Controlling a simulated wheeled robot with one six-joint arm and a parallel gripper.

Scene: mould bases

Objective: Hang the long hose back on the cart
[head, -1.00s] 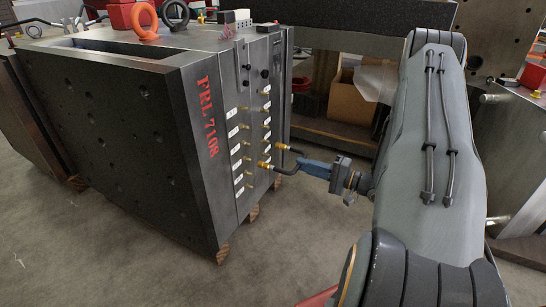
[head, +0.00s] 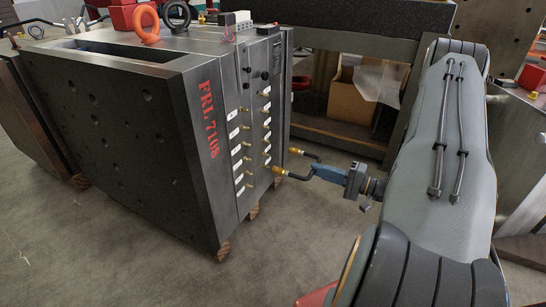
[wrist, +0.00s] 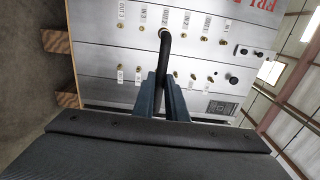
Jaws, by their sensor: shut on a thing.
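My gripper (head: 312,168) is shut on a black hose (head: 295,176) with brass end fittings, to the right of the mould base's port face. One brass end shows above the fingers and one below, both pointing left at the mould and seemingly clear of it. In the wrist view the hose (wrist: 168,65) runs up from between my two blue fingers (wrist: 162,100). Its brass tip overlaps the port row there, so the gap cannot be judged. The dark mould base (head: 125,130) has red lettering and two columns of labelled brass ports (head: 240,145). I cannot make out a cart.
A dark workbench (head: 350,40) with a cardboard box (head: 350,103) on its lower shelf stands behind. Orange (head: 147,25) and black (head: 176,15) lifting eyes stand on the mould. A metal block is at the right. The floor in front is clear.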

